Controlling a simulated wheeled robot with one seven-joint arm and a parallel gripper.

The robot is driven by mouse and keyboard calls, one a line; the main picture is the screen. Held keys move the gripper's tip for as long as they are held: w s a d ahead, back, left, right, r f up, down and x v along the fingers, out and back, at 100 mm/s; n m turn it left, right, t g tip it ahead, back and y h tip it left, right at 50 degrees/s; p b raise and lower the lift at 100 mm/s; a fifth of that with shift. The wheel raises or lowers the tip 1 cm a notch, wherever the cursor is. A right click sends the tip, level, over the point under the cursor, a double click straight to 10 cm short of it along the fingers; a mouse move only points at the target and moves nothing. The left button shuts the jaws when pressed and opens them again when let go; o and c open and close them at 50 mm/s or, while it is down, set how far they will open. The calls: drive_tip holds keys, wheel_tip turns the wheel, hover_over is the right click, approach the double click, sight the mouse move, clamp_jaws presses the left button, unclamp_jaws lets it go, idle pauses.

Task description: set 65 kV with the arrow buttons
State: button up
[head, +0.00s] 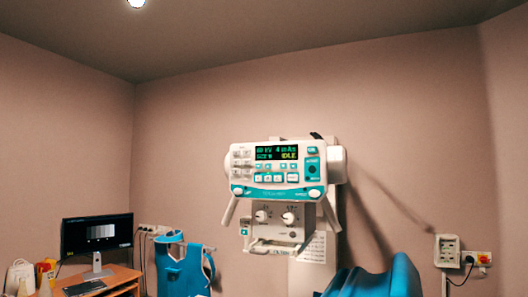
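The X-ray unit's control panel (278,168) faces me at the centre of the head view, white with teal trim. Its dark display (277,153) shows green text with a kV figure, a mAs figure that looks like 4, and the yellow word IDLE. The first kV digit is too small to read surely. Small teal and white buttons (270,178) sit in rows below the display. The arrow marks are too small to make out. My gripper is not in view.
Below the panel is a white housing with two knobs (262,216). A blue curved shape (375,279) stands at the lower right. At the lower left are a desk (122,276) with a monitor (97,233) and a blue apron-like item (182,268). A wall socket box (447,250) is at right.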

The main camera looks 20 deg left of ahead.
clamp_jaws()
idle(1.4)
